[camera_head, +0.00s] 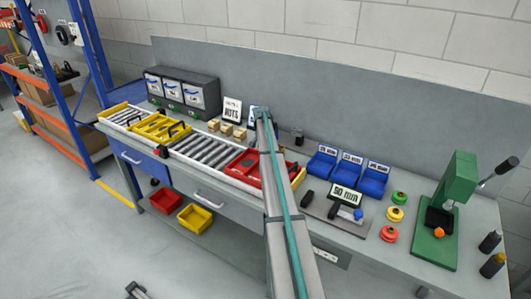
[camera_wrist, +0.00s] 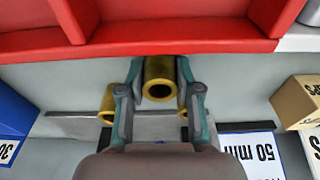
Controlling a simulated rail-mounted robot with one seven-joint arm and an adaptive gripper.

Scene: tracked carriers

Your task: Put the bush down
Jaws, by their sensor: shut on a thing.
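The bush (camera_wrist: 159,78) is a brass-coloured hollow cylinder. In the wrist view it sits between the two fingers of my gripper (camera_wrist: 160,72), which is shut on it. Its round open end faces the camera. The bush is just short of the red tray's wall (camera_wrist: 190,48) in the picture; I cannot tell its height above the bench. In the head view my arm hides the gripper and the bush. The red tray (camera_head: 245,168) lies at the right end of the roller track there, partly behind my arm.
More brass pieces (camera_wrist: 107,103) show beyond my fingers by a grey strip. A "50 mm" sign (camera_wrist: 250,150) and tan boxes (camera_wrist: 300,100) are at right, a blue bin (camera_wrist: 14,115) at left. A yellow carrier (camera_head: 160,128) is on the rollers; a green press (camera_head: 450,200) stands at right.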

